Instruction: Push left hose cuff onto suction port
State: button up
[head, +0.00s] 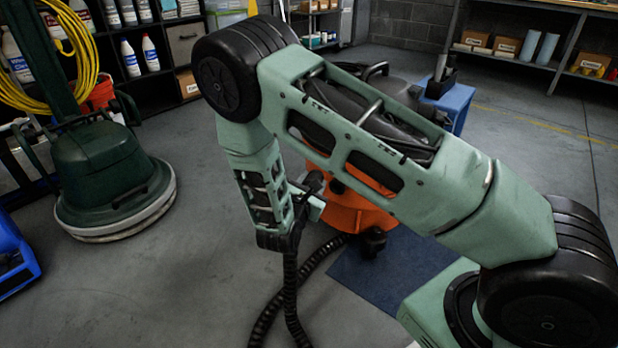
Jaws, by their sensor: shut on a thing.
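The orange vacuum (362,212) with a black top stands in the middle, largely behind my arm. My gripper (312,203) is close against its left side, below my forearm. It is shut on the left hose cuff (314,182), a dark piece only partly in view. A black ribbed hose (291,290) hangs from beside my wrist to the floor. More ribbed hose (318,262) curves over the floor by the vacuum. The suction port is hidden, so I cannot tell whether the cuff touches it.
A dark blue mat (385,272) lies under the vacuum. A green floor machine (105,178) stands at the left, with a blue container (14,255) at the left edge. A blue bin (452,100) is behind the vacuum. Shelves line the back. The grey floor at lower left is clear.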

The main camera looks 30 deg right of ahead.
jog(key=m+g+h+b, duration=0.1)
jog(key=h+b, duration=0.1)
jog(key=b, duration=0.3)
send_near(336, 188)
jog(key=a, duration=0.1)
jog(key=shift+h, duration=0.3)
jog(key=shift+b+x, duration=0.9)
jog(key=shift+x, duration=2.05)
jog(key=shift+w+d+f+p, duration=0.1)
jog(key=shift+w+d+p, duration=0.1)
jog(key=shift+d+p, duration=0.55)
jog(key=o, duration=1.3)
jog(key=shift+a, duration=0.1)
jog(key=shift+c, duration=0.2)
